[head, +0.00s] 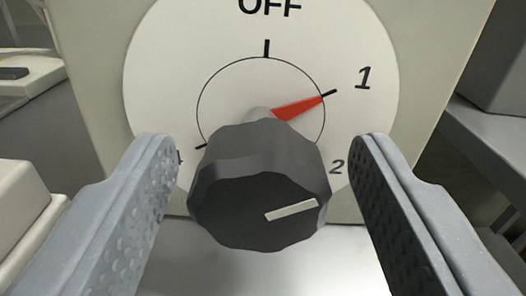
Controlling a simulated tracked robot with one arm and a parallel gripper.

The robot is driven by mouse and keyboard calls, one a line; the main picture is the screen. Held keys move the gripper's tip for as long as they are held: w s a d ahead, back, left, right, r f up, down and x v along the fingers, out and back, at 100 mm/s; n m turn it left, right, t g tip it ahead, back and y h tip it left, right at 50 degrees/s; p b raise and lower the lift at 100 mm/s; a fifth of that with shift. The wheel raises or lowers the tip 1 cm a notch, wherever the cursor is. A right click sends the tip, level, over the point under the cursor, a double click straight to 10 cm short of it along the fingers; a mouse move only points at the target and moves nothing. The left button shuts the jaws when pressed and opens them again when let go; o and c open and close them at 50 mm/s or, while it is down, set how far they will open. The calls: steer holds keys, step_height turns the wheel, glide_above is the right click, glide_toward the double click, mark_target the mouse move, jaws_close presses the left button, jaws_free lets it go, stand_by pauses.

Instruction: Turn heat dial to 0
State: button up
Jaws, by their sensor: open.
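The heat dial has a dark grey knob (258,185) standing out from a round white dial face (165,70). The face reads OFF at the top, 1 at upper right and 2 at lower right; another mark at lower left is partly hidden. A red pointer (298,107) points at the tick beside 1. The white line on the knob's front slants toward the right. My gripper (263,150) is open, with one finger left of the knob and one right of it. Gaps show on both sides, so neither finger appears to touch it.
The face sits on a cream panel (90,75). Cream boxes (20,205) stand at the left edge. A grey ledge (490,130) and a grey block (500,60) are at the right. A pale surface lies below the knob.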

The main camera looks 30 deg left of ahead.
steer(key=shift+c, duration=0.2)
steer(key=c, duration=0.9)
steer(key=shift+d, duration=0.25)
steer(key=shift+a, duration=0.15)
steer(key=n+b, duration=0.2)
steer(key=n, duration=0.3)
steer(key=shift+n, duration=0.3)
steer(key=n+b, duration=0.2)
steer(key=n, duration=0.2)
steer(key=shift+n+b, duration=0.9)
steer(key=shift+n, duration=0.3)
